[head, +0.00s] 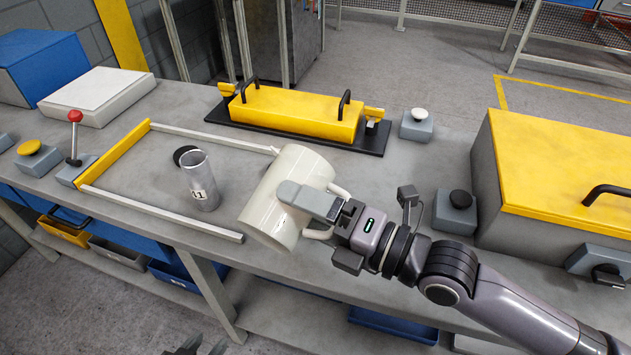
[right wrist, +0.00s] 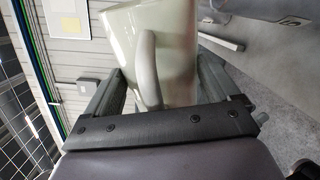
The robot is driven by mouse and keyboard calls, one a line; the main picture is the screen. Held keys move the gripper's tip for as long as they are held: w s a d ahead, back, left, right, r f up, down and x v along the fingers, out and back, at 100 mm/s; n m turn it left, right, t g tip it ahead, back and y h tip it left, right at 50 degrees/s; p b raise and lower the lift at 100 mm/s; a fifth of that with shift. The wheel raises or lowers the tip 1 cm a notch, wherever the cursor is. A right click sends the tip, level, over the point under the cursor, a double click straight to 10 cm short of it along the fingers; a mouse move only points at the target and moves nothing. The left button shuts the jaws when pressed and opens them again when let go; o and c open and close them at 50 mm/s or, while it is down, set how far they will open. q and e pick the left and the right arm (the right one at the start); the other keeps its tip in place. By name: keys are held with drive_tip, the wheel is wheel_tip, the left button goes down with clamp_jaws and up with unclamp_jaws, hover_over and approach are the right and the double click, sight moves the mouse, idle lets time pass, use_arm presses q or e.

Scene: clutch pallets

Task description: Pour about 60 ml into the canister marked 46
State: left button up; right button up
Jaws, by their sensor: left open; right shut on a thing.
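A grey metal canister (head: 201,182) stands on the bench. The dark mark on its white label seems to end in 1; I cannot read 46 on it. My right gripper (head: 312,202) is shut on a cream jug (head: 272,205) with a handle, held tilted to the right of the canister and apart from it. No stream of liquid shows, and the inside of the jug is hidden. In the right wrist view the gripper's fingers (right wrist: 160,95) lie on either side of the jug (right wrist: 120,30), its handle between them. My left gripper (head: 197,347) barely shows at the bottom edge.
A black disc (head: 185,152) lies behind the canister. Pale rails (head: 160,213) and a yellow bar (head: 112,153) frame the area. A yellow cover with black handles (head: 297,115) stands behind. A red-knobbed lever (head: 75,118) is left; a large yellow-topped box (head: 560,150) is right.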

drive_tip(key=shift+w+d+r+m, duration=0.15)
drive_tip(key=shift+w+r+m, duration=0.15)
drive_tip(key=shift+m, duration=0.2)
idle(1.8)
drive_tip(key=n, duration=0.1)
drive_tip(key=f+n+b, duration=0.1)
drive_tip(key=s+f+n+b, duration=0.1)
drive_tip(key=shift+a+f, duration=0.2)
drive_tip(key=shift+a, duration=0.05)
drive_tip(key=shift+r+n, duration=0.25)
drive_tip(key=shift+n, duration=0.05)
drive_tip(key=shift+r+n, duration=0.1)
drive_tip(key=shift+n, duration=0.6)
drive_tip(key=shift+f+n+b, duration=0.3)
drive_tip(key=shift+f+n, duration=0.05)
drive_tip(key=shift+n, duration=0.05)
